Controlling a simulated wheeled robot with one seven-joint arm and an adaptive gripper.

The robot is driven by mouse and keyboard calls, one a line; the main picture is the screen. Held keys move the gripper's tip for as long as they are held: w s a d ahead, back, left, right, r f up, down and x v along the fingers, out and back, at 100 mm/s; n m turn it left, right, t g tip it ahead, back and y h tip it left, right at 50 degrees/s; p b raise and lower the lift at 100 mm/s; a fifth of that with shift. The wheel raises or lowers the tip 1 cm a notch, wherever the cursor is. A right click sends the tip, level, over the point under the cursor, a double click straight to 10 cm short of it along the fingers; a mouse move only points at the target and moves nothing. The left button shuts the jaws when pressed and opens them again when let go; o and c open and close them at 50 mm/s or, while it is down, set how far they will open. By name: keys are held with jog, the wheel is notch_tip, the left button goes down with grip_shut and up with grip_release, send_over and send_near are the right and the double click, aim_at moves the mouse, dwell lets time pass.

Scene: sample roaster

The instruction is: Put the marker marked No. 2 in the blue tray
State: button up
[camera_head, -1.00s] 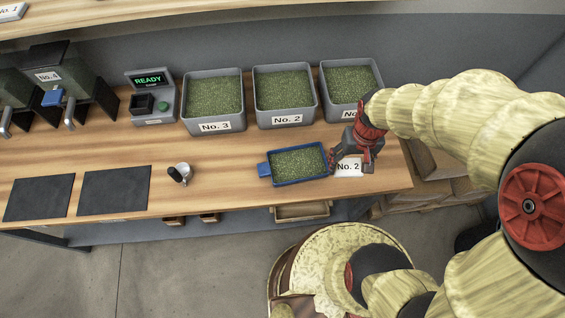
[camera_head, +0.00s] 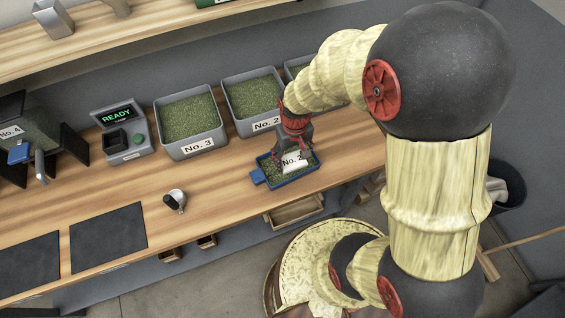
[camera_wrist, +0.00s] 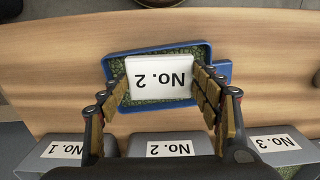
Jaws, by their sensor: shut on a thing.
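The white marker marked No. 2 (camera_wrist: 160,79) is between the fingers of my gripper (camera_head: 291,159), which is shut on it. In the head view the marker (camera_head: 294,162) is over the blue tray (camera_head: 289,182), which is filled with green beans. In the wrist view the tray's blue rim (camera_wrist: 215,69) shows around and behind the marker, and the label reads upside down. I cannot tell whether the marker touches the beans. The gripper hides part of the tray in the head view.
Grey bins of green beans stand behind, labelled No. 3 (camera_head: 189,118) and No. 2 (camera_head: 252,92), with another bin to their right. A READY display unit (camera_head: 119,127), a small cup (camera_head: 175,199) and dark mats (camera_head: 108,235) are to the left. Bare wood lies between.

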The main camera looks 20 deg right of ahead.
aim_at(283, 158)
jog(key=w+f, duration=0.1)
jog(key=f, duration=0.1)
jog(key=w+a+f, duration=0.1)
jog(key=w+f+b, duration=0.1)
jog(key=w+f, duration=0.1)
jog(key=shift+a+f, duration=0.25)
jog(key=shift+f, duration=0.1)
jog(key=shift+w+f, duration=0.1)
jog(key=shift+f, duration=1.4)
jog(key=shift+f+b, duration=0.1)
jog(key=shift+b, duration=0.25)
jog(key=o, duration=1)
jog(key=shift+o, duration=0.5)
